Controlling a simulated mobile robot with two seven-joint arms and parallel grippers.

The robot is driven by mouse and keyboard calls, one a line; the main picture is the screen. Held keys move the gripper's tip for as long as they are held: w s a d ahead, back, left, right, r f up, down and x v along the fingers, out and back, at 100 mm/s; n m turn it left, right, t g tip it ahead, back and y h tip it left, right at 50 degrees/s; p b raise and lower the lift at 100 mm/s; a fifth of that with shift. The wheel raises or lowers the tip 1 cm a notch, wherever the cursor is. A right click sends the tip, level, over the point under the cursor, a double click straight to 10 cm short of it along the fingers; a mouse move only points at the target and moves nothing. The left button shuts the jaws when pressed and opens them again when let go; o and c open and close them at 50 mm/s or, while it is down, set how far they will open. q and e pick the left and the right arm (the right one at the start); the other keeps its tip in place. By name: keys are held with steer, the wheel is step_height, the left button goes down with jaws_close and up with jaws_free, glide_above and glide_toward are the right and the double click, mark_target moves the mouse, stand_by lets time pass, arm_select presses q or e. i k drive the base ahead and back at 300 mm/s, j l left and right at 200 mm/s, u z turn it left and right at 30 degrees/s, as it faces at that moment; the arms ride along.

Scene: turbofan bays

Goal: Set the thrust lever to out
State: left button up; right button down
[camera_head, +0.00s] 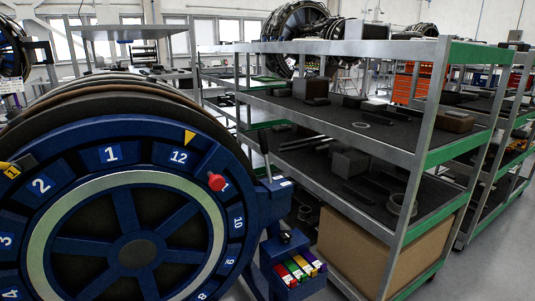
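A dark upright lever (264,148) rises from a blue housing (276,196) at the right side of the big blue wheel (120,222). It looks like the thrust lever, and it stands nearly upright with a slight tilt. A small white label sits on the housing near its base, too small to read. I cannot tell which lever position is out. A red knob (216,182) sits on the wheel's numbered ring, near the upper right. Neither of my grippers shows in the head view.
A blue box with several coloured keys (299,269) stands below the lever. A metal shelf rack (408,170) with green edges holds dark parts close on the right. A cardboard box (370,245) fills its lower level. A yellow pointer (189,138) marks the ring near 12.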

mark_target(262, 133)
steer(key=i+l, duration=0.2)
steer(key=i+l+u, duration=0.15)
steer(key=l, duration=0.25)
steer(key=i+l, duration=0.2)
steer(key=l, duration=0.15)
steer(key=i+l+u, duration=0.15)
steer(key=l, duration=0.2)
steer(key=i+l, duration=0.2)
steer(key=l, duration=0.15)
steer(key=i+l+u, duration=0.1)
steer(key=l, duration=0.25)
steer(key=i+l+u, duration=0.1)
steer(key=l, duration=0.25)
steer(key=i, duration=0.05)
